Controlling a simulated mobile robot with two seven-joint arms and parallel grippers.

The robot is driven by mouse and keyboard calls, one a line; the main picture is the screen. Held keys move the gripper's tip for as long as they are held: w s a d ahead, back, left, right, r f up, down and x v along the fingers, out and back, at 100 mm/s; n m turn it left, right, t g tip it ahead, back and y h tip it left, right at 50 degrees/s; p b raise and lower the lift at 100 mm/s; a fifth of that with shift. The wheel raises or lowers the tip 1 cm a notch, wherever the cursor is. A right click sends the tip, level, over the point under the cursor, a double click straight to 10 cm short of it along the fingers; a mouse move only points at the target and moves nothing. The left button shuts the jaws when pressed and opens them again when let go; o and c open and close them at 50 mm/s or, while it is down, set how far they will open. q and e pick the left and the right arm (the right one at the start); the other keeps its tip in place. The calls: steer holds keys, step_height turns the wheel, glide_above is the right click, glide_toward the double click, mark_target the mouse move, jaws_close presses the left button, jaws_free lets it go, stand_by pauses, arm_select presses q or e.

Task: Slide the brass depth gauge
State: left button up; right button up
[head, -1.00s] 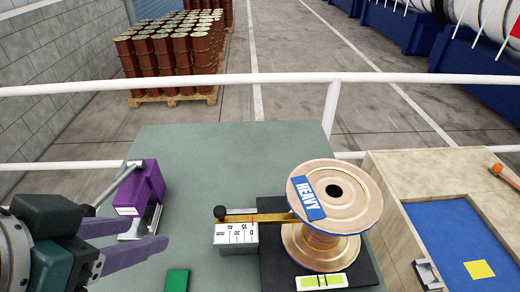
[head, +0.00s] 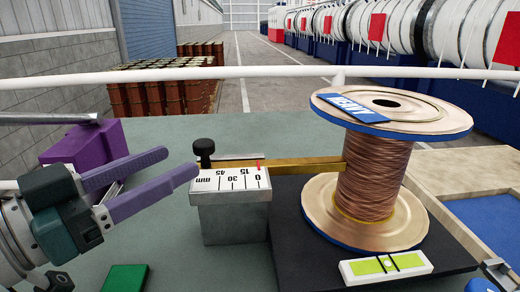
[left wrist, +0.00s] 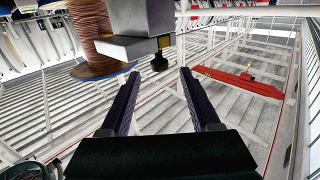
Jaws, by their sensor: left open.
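The brass depth gauge bar (head: 305,166) runs level from a grey block with a white mm scale (head: 232,181) to the copper winding of a spool (head: 374,178) labelled HEAVY. Its tip appears to meet the winding. A red mark stands near the scale's 0 end. The bar's black knob (head: 204,147) is at its left end. My left gripper (head: 181,162) is open and empty, just left of the knob and apart from it. In the left wrist view the knob (left wrist: 160,62) shows just beyond the open fingertips (left wrist: 160,76). My right gripper is not in view.
The spool stands on a black plate (head: 300,262) with a green-yellow level strip (head: 386,267). A purple device (head: 84,146) is behind my left gripper. A green block (head: 126,278) lies in front. A wooden tray with blue lining (head: 492,222) is at right.

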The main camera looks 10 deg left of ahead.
mark_target(222, 156)
arm_select(q)
steer(key=x, duration=0.9)
steer(key=shift+w+d, duration=0.15)
steer(key=shift+w, duration=0.05)
jaws_close()
stand_by(1.2)
